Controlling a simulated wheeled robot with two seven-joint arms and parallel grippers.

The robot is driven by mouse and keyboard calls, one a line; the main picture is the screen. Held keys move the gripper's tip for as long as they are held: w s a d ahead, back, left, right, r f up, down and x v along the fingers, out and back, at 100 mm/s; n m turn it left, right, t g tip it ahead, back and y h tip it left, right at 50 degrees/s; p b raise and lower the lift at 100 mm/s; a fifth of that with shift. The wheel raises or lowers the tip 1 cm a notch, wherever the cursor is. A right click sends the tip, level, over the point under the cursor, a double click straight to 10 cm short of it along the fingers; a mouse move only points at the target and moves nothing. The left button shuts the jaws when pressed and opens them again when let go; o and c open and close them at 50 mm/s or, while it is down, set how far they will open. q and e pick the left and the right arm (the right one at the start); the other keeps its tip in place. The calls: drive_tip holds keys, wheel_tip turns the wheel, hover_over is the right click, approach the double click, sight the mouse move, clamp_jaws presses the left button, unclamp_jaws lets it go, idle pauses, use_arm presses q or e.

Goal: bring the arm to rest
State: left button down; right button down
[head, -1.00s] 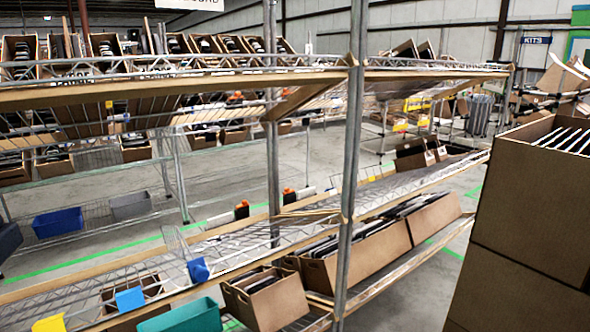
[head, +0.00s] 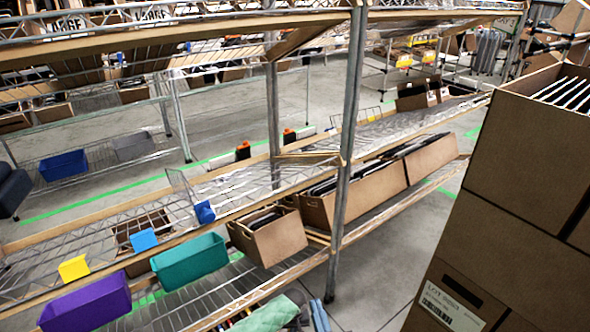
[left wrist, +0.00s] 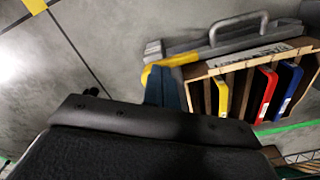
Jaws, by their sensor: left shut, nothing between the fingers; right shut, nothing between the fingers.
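In the left wrist view a large black body fills the lower left; I take it as my left gripper (left wrist: 150,118). It is shut and holds nothing; its separate fingers are hard to make out. It hangs in front of a grey floor, with an open carton (left wrist: 250,90) beyond it at the right. That carton holds upright yellow, red and blue items. I cannot make out either gripper in the head view.
A wire shelf rack with a metal post (head: 348,150) crosses the head view. It carries tilted cartons (head: 275,240), a teal bin (head: 190,262) and a purple bin (head: 85,303). Stacked brown boxes (head: 510,230) stand close at the right. Grey floor shows behind the rack.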

wheel_tip(320, 180, up, 2)
drive_tip(key=shift+r+p, duration=0.25)
drive_tip(key=shift+p, duration=0.6)
